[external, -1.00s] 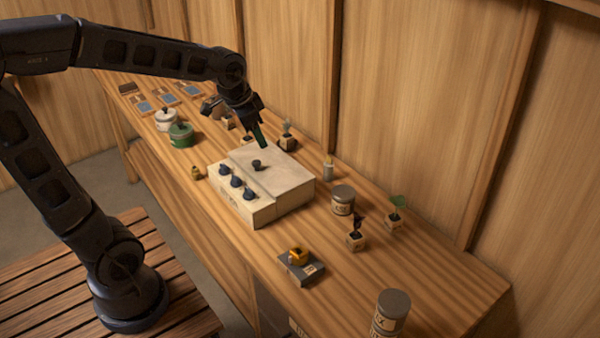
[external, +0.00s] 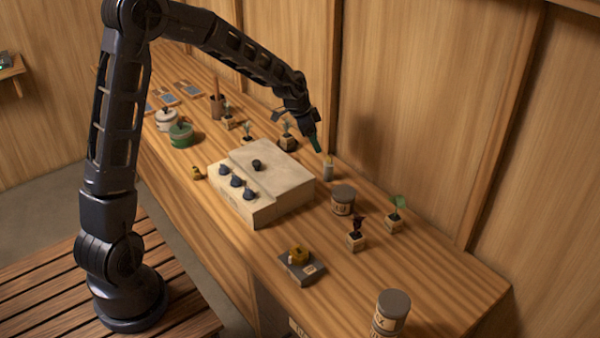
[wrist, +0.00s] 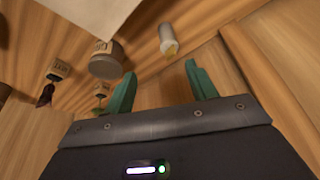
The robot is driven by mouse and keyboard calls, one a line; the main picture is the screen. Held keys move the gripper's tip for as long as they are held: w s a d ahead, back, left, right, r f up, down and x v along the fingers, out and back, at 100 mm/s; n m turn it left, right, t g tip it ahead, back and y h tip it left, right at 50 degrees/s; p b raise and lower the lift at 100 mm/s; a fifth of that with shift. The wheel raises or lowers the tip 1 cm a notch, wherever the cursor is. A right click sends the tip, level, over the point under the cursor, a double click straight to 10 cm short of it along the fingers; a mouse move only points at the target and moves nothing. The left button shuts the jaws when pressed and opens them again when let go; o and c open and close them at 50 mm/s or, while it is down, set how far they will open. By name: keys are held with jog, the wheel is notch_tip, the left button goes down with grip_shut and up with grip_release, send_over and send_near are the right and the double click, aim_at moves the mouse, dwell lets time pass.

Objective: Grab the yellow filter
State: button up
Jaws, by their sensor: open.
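A small pale cylinder with a yellow end (external: 328,168) stands on the bench behind the beige box; it looks like the yellow filter.
The beige box (external: 285,180) with dark knobs stands left of the cylinder. A lidded jar (external: 343,200) is close on the right, with potted seedlings (external: 394,220) beyond. The wooden wall (external: 400,120) rises close behind.

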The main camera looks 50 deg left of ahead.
aim_at(328, 163)
jog(key=shift+w+a+x, duration=0.15)
jog(key=shift+w+x, duration=0.1)
jog(key=shift+x, duration=2)
jog(key=shift+w+a+x, duration=0.2)
jog(key=shift+w+x, duration=0.1)
jog(key=shift+x, duration=2)
jog(key=shift+w+a+x, duration=0.15)
jog(key=shift+w+x, duration=0.1)
jog(key=shift+x, duration=2)
jog(key=shift+r, duration=0.15)
jog(key=c, duration=1.1)
jog(key=shift+r, duration=0.1)
